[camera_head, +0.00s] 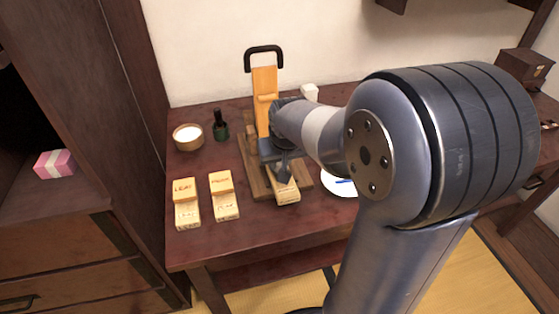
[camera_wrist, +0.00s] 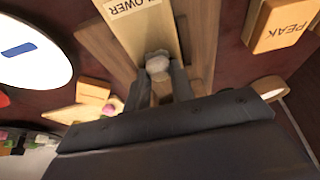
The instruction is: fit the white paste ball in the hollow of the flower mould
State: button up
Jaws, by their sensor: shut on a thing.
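The white paste ball (camera_wrist: 157,62) is between my fingertips in the wrist view; it looks greyish in shadow. My gripper (camera_wrist: 158,78) is shut on it. The flower mould (camera_wrist: 145,32), a pale wooden block labelled FLOWER, lies just beyond the ball in that view. In the head view the mould (camera_head: 288,194) lies at the front of a dark wooden base, and my gripper (camera_head: 283,172) is over its far part. The mould's hollow is hidden, and I cannot tell whether the ball touches the mould.
An upright wooden lever (camera_head: 264,82) with a black handle stands behind my gripper. The leaf mould (camera_head: 186,205) and peak mould (camera_head: 222,195) lie to the left. A bowl (camera_head: 188,142) and dark bottle (camera_head: 220,127) stand behind them. A white plate (camera_head: 334,190) is to the right.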

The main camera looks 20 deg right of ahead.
jog(key=o, duration=1)
jog(key=shift+r+p, duration=2.95)
jog(key=shift+r, duration=0.55)
jog(key=shift+f, duration=0.1)
notch_tip(320, 180, down, 7)
jog(key=b, duration=0.5)
jog(key=shift+b, duration=0.4)
jog(key=shift+r, duration=0.2)
